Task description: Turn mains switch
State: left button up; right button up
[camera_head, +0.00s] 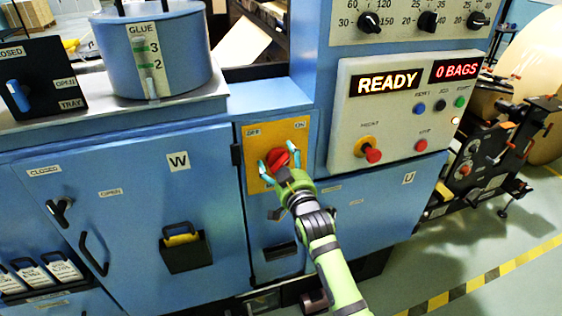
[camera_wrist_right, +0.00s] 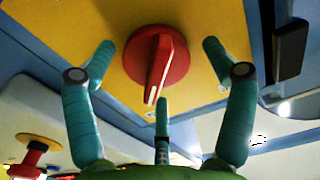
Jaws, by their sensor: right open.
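The mains switch is a red rotary knob (camera_head: 279,158) on a yellow plate (camera_head: 291,131) marked OFF at left and ON at right. The knob also shows in the right wrist view (camera_wrist_right: 156,62), with a white-tipped pointer bar. My right gripper (camera_head: 281,164) is at the knob. In the right wrist view its teal fingers (camera_wrist_right: 158,75) are spread open around the knob, with visible gaps on both sides. I cannot tell whether the third finger touches it. My left gripper is not in view.
A control panel (camera_head: 400,108) reading READY and 0 BAGS juts out right of the switch, with a red-tipped knob (camera_head: 369,150). A blue door marked W (camera_head: 130,200) with a handle is at left. A glue pot (camera_head: 155,50) stands above it.

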jog(key=shift+c, duration=0.8)
jog(key=c, duration=0.9)
jog(key=shift+r, duration=0.1)
jog(key=shift+c, duration=0.3)
